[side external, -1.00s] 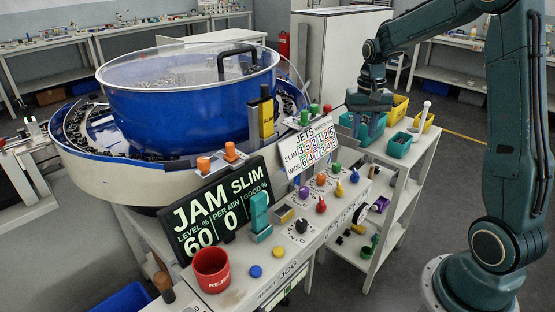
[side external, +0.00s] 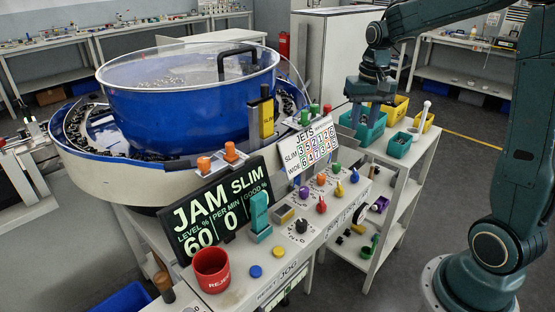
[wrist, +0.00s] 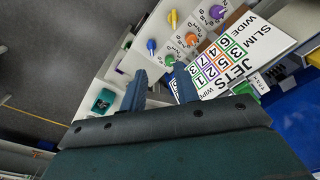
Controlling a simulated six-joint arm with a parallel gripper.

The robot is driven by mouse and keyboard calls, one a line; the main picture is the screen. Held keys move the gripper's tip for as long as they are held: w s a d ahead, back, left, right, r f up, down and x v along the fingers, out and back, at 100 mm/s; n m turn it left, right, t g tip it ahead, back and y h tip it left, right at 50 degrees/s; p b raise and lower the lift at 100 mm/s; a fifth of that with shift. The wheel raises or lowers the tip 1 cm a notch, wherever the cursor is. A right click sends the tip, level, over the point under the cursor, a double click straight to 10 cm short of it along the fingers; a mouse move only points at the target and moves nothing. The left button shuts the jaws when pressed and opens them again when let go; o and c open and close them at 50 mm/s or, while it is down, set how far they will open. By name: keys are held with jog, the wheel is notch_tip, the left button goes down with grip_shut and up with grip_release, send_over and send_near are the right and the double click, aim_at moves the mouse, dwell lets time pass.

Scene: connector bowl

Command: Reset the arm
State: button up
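My gripper (side external: 364,118) hangs in front of the teal bins on the side shelf, just right of the JETS card, in the side external view. In the wrist view my gripper (wrist: 158,88) has its two fingers apart, with nothing seen between them. The JETS card (side external: 309,144) stands behind the row of coloured knobs (side external: 321,180). The card also shows in the wrist view (wrist: 228,60), to the right of the fingers. The display (side external: 222,208) reads JAM, SLIM, level 60, per min 0, good 0.
A blue bowl feeder (side external: 190,110) with a clear lid fills the left. A red reject cup (side external: 211,270) and a teal block (side external: 260,219) stand on the front panel. Teal bins (side external: 399,144) and yellow bins (side external: 396,107) sit on the shelf. Open floor lies right of it.

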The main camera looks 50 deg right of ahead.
jog(key=s+a+r+n+t, duration=0.2)
jog(key=s+a+n, duration=0.1)
jog(key=s+a, duration=0.5)
jog(key=s+a+r+n+t, duration=0.2)
jog(key=s+a+r+n, duration=0.1)
jog(key=s+a, duration=0.5)
jog(key=shift+s+a+r+n+t, duration=0.25)
jog(key=shift+s+a+n+t, duration=0.15)
jog(key=shift+s+n, duration=0.3)
jog(key=shift+w, duration=0.1)
